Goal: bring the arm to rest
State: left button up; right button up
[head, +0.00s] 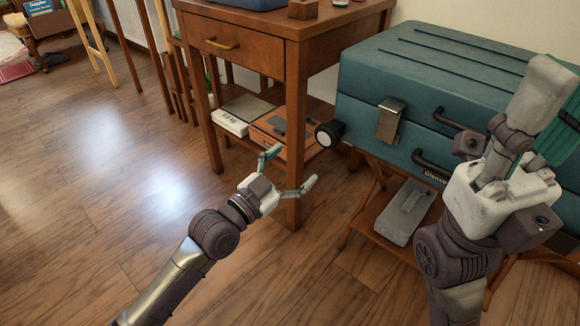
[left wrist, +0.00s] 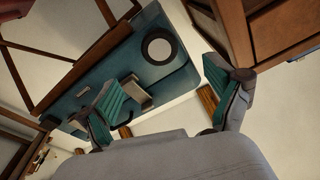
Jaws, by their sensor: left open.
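My left gripper (head: 289,170) is open and empty, held over the floor in front of the wooden side table's front leg. In the left wrist view its two teal-padded fingers (left wrist: 165,98) stand wide apart with nothing between them. My right gripper (head: 545,115) is at the right edge in the head view, in front of the teal case. Its fingers point up and overlap in the picture, so I cannot tell how far apart they are.
A wooden table (head: 250,52) with a drawer stands ahead; its lower shelf holds an orange box (head: 270,130) and a pale box (head: 240,112). A teal case (head: 430,75) rests on a wooden stand, with a grey object (head: 408,212) below. Open floor (head: 100,170) lies left.

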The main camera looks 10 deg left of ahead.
pick_arm(q)
jog(key=shift+s+a, duration=0.3)
jog(key=shift+s, duration=0.15)
